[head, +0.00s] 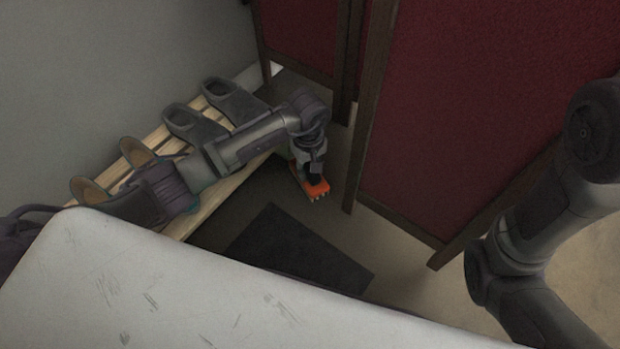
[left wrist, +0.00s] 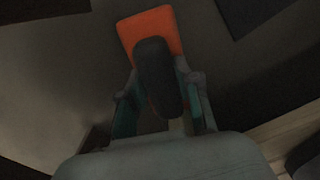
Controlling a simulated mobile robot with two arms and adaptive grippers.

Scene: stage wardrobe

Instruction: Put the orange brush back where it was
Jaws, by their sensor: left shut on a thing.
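The orange brush (head: 314,190) hangs under my left gripper (head: 308,172) in the head view, beside the slatted rack and above the dark floor. Its pale bristles show at its lower edge. In the left wrist view the orange block of the brush (left wrist: 149,25) sticks out past the fingers of my left gripper (left wrist: 158,90), with a dark rounded part between them. The left gripper is shut on the brush. My right arm shows at the right of the head view, but its gripper is out of the picture.
A slatted wooden rack (head: 213,198) with dark shoes (head: 195,126) and other footwear stands along the grey wall. Dark red folding screens (head: 478,110) stand to the right of the brush. A dark mat (head: 300,250) lies on the floor. A scuffed white surface (head: 180,290) fills the foreground.

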